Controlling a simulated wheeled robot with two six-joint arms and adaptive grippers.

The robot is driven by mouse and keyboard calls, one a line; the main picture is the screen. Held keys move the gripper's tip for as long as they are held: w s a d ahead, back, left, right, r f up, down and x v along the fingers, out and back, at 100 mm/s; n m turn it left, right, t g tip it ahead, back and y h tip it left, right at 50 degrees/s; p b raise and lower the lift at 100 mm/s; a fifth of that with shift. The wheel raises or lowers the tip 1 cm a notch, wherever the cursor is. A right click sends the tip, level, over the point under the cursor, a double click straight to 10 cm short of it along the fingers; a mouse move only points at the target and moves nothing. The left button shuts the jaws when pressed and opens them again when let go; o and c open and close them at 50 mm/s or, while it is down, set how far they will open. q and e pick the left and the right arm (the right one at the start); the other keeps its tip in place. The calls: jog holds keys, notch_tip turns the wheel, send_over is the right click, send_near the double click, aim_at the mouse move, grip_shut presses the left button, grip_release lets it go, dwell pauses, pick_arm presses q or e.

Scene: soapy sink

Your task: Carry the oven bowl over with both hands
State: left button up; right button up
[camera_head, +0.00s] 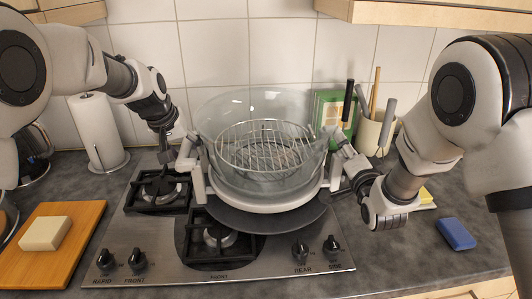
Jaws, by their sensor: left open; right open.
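The oven bowl (218,115) is a large clear glass bowl in a white ring-shaped holder (265,205) with a side handle at the left and right. A wire rack (265,150) sits inside it. It stands over a dark round pan or plate (300,219) at the back right of the hob (165,245). My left gripper (166,152) is at the left of the bowl, pointing down near the left handle (187,153). My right gripper (352,180) is at the right side, close to the right handle (340,150). Both are open; contact with the handles is unclear.
A cutting board (75,270) with a pale block (46,233) lies at the left. A paper towel roll (98,130) stands behind it. A utensil crock (373,135) and green-framed item (328,108) stand behind right. A blue sponge (456,234) lies on the right counter.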

pick_arm(q)
jog(key=shift+s+r, duration=0.1)
jog(key=c, duration=0.4)
pick_arm(e)
jog(key=shift+s+r, duration=0.1)
jog(key=c, duration=0.4)
pick_arm(q)
grip_shut()
pick_arm(e)
grip_shut()
